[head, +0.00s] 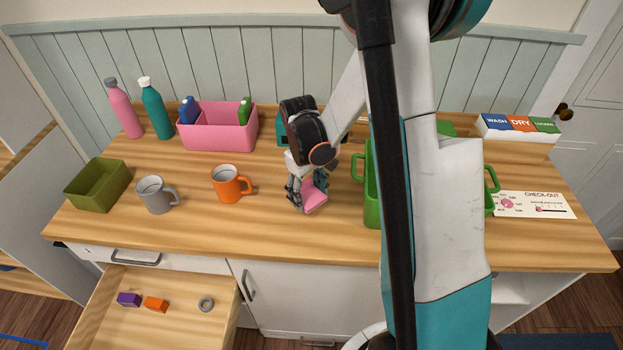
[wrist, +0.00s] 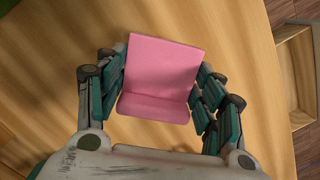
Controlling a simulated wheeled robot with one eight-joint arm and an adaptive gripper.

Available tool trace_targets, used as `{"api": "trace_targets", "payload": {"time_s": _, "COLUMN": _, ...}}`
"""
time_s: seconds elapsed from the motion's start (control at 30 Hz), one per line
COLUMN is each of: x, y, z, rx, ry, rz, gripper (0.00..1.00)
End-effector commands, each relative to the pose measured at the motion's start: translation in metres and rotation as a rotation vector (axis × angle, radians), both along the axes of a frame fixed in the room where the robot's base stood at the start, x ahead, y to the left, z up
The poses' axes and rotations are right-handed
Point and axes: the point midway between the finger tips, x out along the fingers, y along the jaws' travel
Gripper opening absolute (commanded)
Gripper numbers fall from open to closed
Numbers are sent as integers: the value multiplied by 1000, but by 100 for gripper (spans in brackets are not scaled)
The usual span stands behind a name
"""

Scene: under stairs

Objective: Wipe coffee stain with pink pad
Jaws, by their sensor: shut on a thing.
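The pink pad (head: 313,196) is between the fingers of my gripper (head: 306,192), over the wooden counter (head: 270,232) to the right of the orange mug. In the wrist view the pink pad (wrist: 160,75) sits between the two teal fingers of my gripper (wrist: 160,92), which are shut on its sides. I cannot tell whether the pad touches the counter. No coffee stain shows in either view; the pad, gripper or arm may hide it.
An orange mug (head: 229,185) and a grey mug (head: 156,196) stand left of my gripper. A pink box (head: 218,132) is at the back. An open drawer (head: 190,325) juts out at front left.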

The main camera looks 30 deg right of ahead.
Motion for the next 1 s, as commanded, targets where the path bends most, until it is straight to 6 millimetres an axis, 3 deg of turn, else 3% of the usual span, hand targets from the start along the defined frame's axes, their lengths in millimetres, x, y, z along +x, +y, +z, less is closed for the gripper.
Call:
{"api": "trace_targets", "payload": {"time_s": 0.43, "x": 7, "y": 5, "z": 40, "rx": 0, "ry": 0, "rz": 1, "gripper": 40}}
{"api": "trace_targets", "payload": {"time_s": 1.0, "x": 8, "y": 6, "z": 42, "rx": 0, "ry": 0, "rz": 0, "gripper": 40}}
